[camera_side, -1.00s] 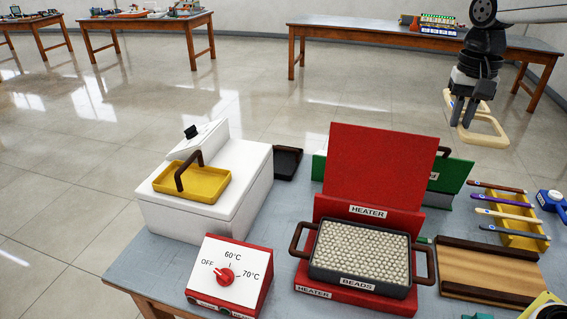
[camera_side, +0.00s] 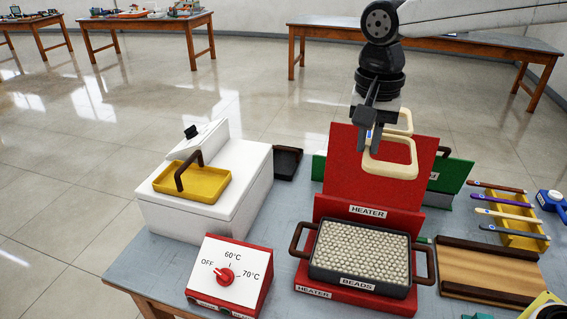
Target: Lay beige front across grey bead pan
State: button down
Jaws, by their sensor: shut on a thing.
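My gripper (camera_side: 372,135) is shut on the beige front (camera_side: 391,169), an eyeglass front with two rounded rims. It holds the front in the air, in the picture in front of the upright red heater panel and above the bead pan. The grey bead pan (camera_side: 317,266) is full of pale beads, has two brown side handles and a BEADS label, and sits on the red heater base. Nothing lies across the beads. The front and the pan are clearly apart.
The red heater panel (camera_side: 350,190) stands upright behind the pan. A white box (camera_side: 245,190) with a yellow tray (camera_side: 210,187) is at left, and a dial box (camera_side: 232,270) reads OFF, 60°C and 70°C. A wooden board (camera_side: 490,268) and yellow rack (camera_side: 520,238) with several temple-like sticks are at right.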

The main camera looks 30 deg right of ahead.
send_over(343, 273)
notch_tip(343, 273, down, 25)
jog(key=shift+f, duration=0.25)
dwell(0.6)
jog(key=shift+f, duration=3.5)
jog(key=shift+f, duration=0.1)
jog(key=c, duration=0.6)
grip_release()
jog(key=shift+r, duration=3.9)
